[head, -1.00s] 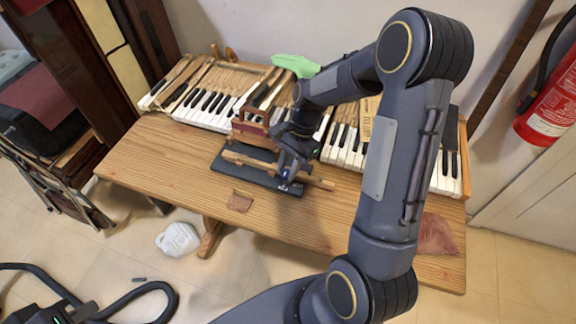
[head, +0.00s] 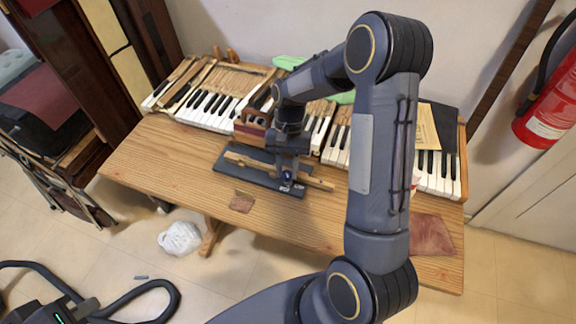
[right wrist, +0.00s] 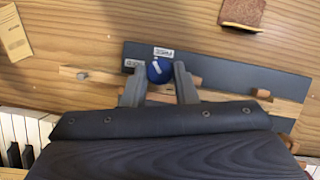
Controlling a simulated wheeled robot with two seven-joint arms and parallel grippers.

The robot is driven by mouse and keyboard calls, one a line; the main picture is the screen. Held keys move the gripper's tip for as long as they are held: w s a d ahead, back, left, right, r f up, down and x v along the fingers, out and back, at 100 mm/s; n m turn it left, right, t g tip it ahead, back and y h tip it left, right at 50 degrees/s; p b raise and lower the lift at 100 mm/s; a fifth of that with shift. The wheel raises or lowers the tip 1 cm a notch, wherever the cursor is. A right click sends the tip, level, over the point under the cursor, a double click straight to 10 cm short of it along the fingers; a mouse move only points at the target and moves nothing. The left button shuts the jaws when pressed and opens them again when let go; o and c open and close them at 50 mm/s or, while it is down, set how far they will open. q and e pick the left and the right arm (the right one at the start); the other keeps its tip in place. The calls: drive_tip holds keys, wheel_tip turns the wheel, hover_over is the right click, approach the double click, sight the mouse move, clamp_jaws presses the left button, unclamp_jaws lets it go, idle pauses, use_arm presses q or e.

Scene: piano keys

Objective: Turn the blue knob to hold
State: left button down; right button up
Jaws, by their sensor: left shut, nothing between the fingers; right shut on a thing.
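The blue knob (right wrist: 158,70) has a white pointer line, slanted toward the upper left in the right wrist view. It sits on a dark board (right wrist: 225,71) with two small labels: one (right wrist: 163,52) above the knob, one (right wrist: 132,63) at its left. My right gripper (right wrist: 159,71) is shut on the knob, one finger on each side. In the head view the knob (head: 287,176) shows small below my right wrist, and the board (head: 262,180) lies on the wooden table.
The wooden table (head: 150,165) carries piano keys (head: 205,108) along its back. A wooden bar (head: 312,182) lies across the board. A brown patch (head: 242,201) is in front of it. A red extinguisher (head: 548,115) stands at right; a white bag (head: 180,238) lies on the floor.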

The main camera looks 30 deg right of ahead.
drive_tip(key=n, duration=0.2)
drive_tip(key=n+h, duration=0.2)
drive_tip(key=n, duration=0.1)
drive_tip(key=shift+w+a+n+g, duration=0.15)
drive_tip(key=shift+a+n+g, duration=0.1)
drive_tip(key=shift+n+g, duration=0.05)
drive_tip(key=n+h, duration=0.1)
drive_tip(key=n, duration=0.1)
drive_tip(key=n+h, duration=0.1)
drive_tip(key=n, duration=0.1)
drive_tip(key=shift+a+n, duration=0.2)
drive_tip(key=shift+n, duration=0.2)
drive_tip(key=o, duration=1)
drive_tip(key=v, duration=0.7)
drive_tip(key=shift+a+r, duration=0.1)
drive_tip(key=shift+r, duration=0.3)
